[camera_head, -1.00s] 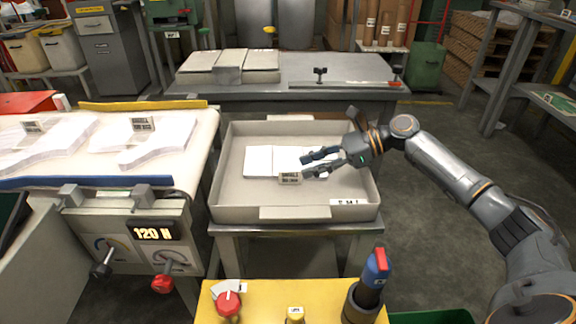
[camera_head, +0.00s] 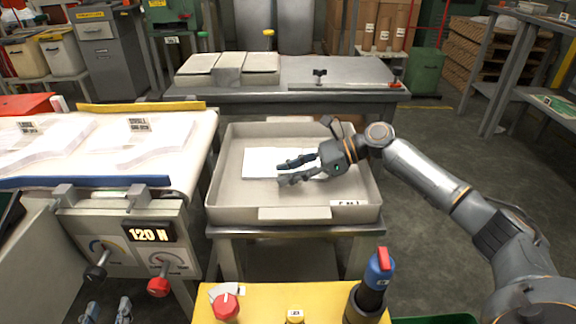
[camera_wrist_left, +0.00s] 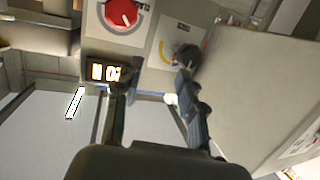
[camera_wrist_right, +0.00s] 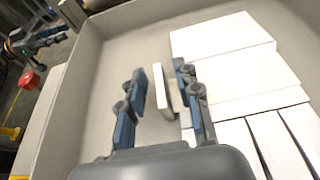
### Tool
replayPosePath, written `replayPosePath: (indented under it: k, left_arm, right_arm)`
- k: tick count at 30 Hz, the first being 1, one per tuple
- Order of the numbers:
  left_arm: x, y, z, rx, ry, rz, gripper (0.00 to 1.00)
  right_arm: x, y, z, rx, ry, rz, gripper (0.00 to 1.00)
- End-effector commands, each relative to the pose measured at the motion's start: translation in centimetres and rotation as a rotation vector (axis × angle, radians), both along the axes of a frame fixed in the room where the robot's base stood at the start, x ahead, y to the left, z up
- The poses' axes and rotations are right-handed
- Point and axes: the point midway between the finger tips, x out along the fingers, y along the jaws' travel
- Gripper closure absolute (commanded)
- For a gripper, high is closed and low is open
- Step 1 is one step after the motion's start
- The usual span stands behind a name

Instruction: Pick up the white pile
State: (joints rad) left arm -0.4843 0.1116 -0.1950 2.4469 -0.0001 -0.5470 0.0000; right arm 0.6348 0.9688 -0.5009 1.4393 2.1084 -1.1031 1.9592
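White flat pieces lie in piles in the grey tray (camera_head: 222,190); the pile (camera_head: 260,160) shows left of my right gripper in the head view. The right wrist view shows stacked white sheets (camera_wrist_right: 235,75) and narrow white strips (camera_wrist_right: 275,145). My right gripper (camera_head: 280,172) is low over the tray. Its fingers are apart in the right wrist view (camera_wrist_right: 160,92), with a small upright pale plate (camera_wrist_right: 163,90) between them; I cannot see contact. In the head view the gripper hides this plate. My left gripper (camera_head: 106,308) is open and empty at the lower left.
The tray's walls surround the piles.

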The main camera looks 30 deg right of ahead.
Motion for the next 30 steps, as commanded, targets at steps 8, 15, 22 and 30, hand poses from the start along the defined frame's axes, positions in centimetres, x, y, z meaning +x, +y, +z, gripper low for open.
replayPosePath:
  k: [8, 15, 22, 30]
  left_arm:
    - [0.0, 0.0, 0.0, 0.0, 0.001, 0.0, 0.6]
    - [0.0, 0.0, 0.0, 0.0, 0.001, 0.001, 0.6]
    - [-0.4, 0.3, -1.2, 0.016, 0.069, 0.004, 0.6]
    - [-2.9, 1.6, -5.4, 0.081, 0.334, 0.022, 0.6]
  right_arm:
    - [0.0, 0.0, 0.0, 0.0, 0.0, 0.0, 1.0]
    - [0.0, 0.0, 0.0, 0.0, 0.0, 0.0, 1.0]
    - [0.0, 0.0, 0.6, 0.0, -0.001, 0.0, 1.0]
    - [0.0, 0.0, 3.0, 0.001, -0.002, -0.001, 1.0]
